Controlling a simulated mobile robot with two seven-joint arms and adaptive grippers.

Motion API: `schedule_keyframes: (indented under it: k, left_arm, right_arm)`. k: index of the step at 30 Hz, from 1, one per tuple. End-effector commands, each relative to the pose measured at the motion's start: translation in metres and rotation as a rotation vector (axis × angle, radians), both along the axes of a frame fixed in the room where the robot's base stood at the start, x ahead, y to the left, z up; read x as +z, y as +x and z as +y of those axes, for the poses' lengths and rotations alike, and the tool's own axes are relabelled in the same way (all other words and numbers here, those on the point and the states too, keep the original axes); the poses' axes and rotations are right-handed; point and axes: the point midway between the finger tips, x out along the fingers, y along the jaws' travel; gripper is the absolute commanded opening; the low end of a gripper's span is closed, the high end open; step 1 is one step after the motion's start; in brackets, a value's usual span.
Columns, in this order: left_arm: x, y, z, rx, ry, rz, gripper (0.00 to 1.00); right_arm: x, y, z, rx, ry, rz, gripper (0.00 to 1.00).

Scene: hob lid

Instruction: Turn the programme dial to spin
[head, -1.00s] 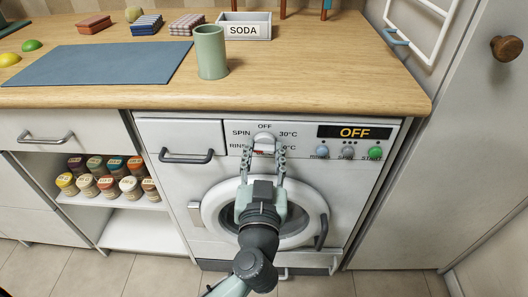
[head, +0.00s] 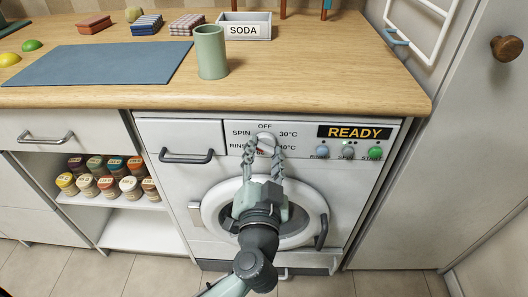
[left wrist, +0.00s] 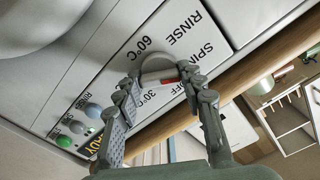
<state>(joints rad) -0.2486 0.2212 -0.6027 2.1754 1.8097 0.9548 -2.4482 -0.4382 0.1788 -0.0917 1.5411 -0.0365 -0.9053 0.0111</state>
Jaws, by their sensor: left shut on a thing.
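The programme dial (head: 264,138) is a pale round knob on the washing machine's control panel, with OFF above it, SPIN and RINSE at its left and temperatures at its right. My left gripper (head: 264,146) is shut on the dial, one finger on each side. In the left wrist view the fingertips (left wrist: 160,76) flank the dial (left wrist: 157,66), which has a red mark near its edge. I cannot tell exactly which label the mark meets. The display (head: 354,132) reads READY. My right gripper is not in view.
Several buttons (head: 348,152) sit below the display, the right one green. The round door (head: 211,203) lies below the panel, behind my left arm. The wooden worktop (head: 330,75) overhangs above, with a green cup (head: 211,52) and a SODA box (head: 262,31).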

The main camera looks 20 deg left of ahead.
Motion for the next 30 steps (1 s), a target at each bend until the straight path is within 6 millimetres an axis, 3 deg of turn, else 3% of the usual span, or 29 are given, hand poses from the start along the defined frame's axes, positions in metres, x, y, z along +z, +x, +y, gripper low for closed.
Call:
schedule_keyframes:
  k: [7, 8, 13, 23, 30]
  left_arm:
    - [0.000, 0.000, 0.000, 0.000, 0.004, 0.001, 0.10]
    - [0.000, 0.000, 0.000, 0.000, 0.004, 0.001, 0.40]
    - [0.000, 0.000, 0.000, 0.000, 0.003, 0.001, 0.60]
    - [0.000, -0.002, -0.001, -0.001, 0.001, 0.001, 0.60]
    - [-0.002, -0.037, -0.011, -0.003, 0.000, 0.005, 0.60]
  right_arm:
    - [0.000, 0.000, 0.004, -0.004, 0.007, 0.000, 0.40]
    - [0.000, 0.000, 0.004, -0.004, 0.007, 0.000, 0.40]
    - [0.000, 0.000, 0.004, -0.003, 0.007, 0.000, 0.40]
    - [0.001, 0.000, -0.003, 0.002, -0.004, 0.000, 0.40]
    - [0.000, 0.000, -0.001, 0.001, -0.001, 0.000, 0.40]
